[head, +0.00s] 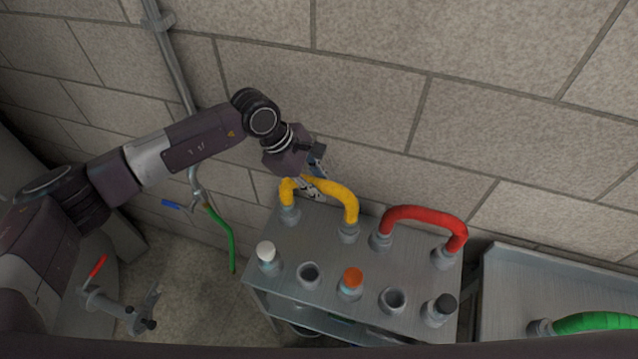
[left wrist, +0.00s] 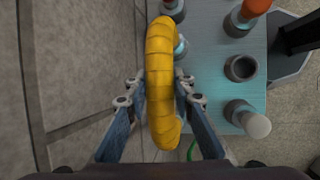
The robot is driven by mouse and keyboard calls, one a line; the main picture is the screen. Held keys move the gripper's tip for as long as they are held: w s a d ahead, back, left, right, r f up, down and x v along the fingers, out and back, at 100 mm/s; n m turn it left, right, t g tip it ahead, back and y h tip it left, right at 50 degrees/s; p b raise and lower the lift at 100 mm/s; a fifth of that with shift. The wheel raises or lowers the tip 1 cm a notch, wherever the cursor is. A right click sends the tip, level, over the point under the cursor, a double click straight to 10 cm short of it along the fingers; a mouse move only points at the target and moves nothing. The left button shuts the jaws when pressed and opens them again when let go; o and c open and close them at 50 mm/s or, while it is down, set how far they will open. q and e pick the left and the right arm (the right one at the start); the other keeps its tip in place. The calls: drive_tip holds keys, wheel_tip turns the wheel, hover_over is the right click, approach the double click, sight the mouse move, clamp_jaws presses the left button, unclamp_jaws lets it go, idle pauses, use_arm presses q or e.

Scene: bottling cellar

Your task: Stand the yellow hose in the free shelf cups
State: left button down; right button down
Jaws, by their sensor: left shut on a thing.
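The yellow hose (head: 335,191) is an arch above the back left of the grey metal shelf (head: 325,250). Its left end meets the back left cup (head: 289,214) and its right end meets the cup beside it (head: 348,233). Both ends appear to be at or in the cup mouths; how deep they sit I cannot tell. My left gripper (head: 313,189) is shut on the hose near the top of the arch. In the left wrist view the yellow hose (left wrist: 161,75) runs between the two fingers. My right gripper is not in view.
A red hose (head: 424,213) stands arched in two cups to the right. The front row has white (head: 266,252), orange (head: 351,278) and black (head: 442,305) tops, with open cups (head: 308,273) between. A green hose (head: 595,321) is at far right. A block wall rises behind.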

use_arm(q)
drive_tip(key=shift+f+b, duration=0.2)
drive_tip(key=shift+b, duration=0.15)
idle(0.4)
drive_tip(key=shift+f, duration=0.15)
idle(0.4)
